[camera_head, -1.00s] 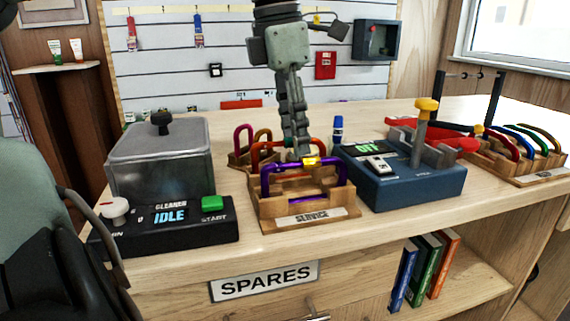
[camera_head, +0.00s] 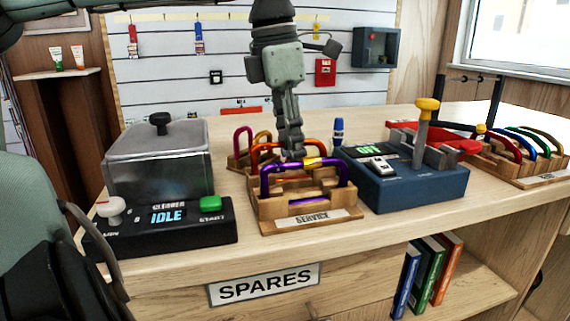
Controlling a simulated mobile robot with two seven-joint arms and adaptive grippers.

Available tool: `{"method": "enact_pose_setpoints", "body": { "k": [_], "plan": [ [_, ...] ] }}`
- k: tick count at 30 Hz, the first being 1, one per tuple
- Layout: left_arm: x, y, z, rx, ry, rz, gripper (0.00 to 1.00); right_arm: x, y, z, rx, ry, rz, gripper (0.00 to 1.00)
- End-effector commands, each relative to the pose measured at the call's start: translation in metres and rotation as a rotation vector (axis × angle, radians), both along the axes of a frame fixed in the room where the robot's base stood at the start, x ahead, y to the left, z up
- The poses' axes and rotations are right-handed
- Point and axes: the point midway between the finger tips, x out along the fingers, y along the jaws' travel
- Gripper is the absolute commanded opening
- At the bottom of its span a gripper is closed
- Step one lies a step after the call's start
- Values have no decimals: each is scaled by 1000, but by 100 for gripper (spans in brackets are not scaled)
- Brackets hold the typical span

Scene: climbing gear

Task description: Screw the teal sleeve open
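My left gripper (camera_head: 291,156) points down from above at the wooden service rack (camera_head: 270,212), at the top bar of the purple carabiner (camera_head: 270,181). Its fingers are side-on and overlap each other, so their gap is hidden. I cannot tell whether the fingers touch the carabiner. An orange-red carabiner (camera_head: 259,152) stands behind it, partly covered by the gripper. I cannot make out a teal sleeve. My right gripper is not in view.
The cleaner (camera_head: 160,228) reads IDLE and stands left of the rack. A blue device (camera_head: 410,190) with a yellow-topped lever (camera_head: 427,105) stands close on the right. A blue marker (camera_head: 338,131) stands behind. Another carabiner rack (camera_head: 540,178) is at far right. The bench front is clear.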

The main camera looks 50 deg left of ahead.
Motion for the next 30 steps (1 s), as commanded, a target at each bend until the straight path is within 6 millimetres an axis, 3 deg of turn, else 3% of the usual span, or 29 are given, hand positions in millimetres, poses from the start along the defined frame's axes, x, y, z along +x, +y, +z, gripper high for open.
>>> {"method": "enact_pose_setpoints", "body": {
  "k": [20,30],
  "plan": [
    [5,10,0,1,0,1,38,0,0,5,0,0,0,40],
    [5,10,12,1,0,1,38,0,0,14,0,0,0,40]
  ]
}}
